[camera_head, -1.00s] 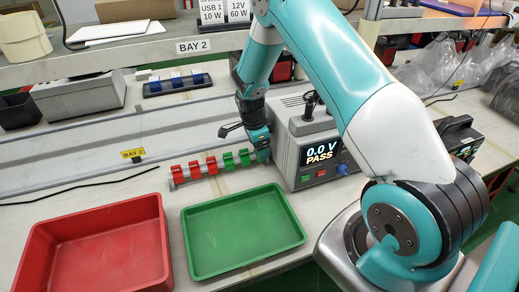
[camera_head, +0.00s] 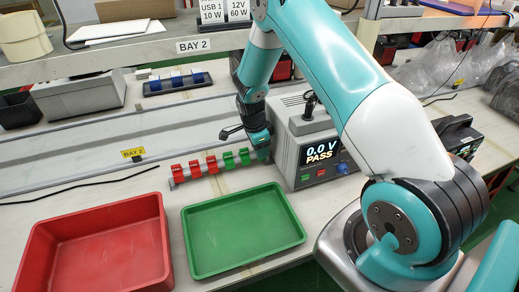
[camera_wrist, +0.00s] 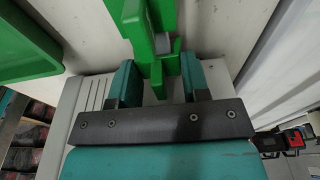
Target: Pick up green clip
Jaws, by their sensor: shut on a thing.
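Red and green clips sit in a row on a rail (camera_head: 215,167) on the bench. Two green clips (camera_head: 237,158) show clearly at its right part, left of my gripper (camera_head: 263,151). In the wrist view, a green clip (camera_wrist: 157,78) stands between the two teal fingers of my gripper (camera_wrist: 160,82), which is shut on it. More green clip parts (camera_wrist: 134,22) and a bit of grey rail show just beyond. In the head view the held clip is mostly hidden by my gripper.
A grey tester (camera_head: 312,145) reading "0.0 V PASS" stands close to the right of my gripper. A green tray (camera_head: 243,268) and a red bin (camera_head: 45,235) lie in front of the rail. A black cable (camera_head: 80,187) runs at left.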

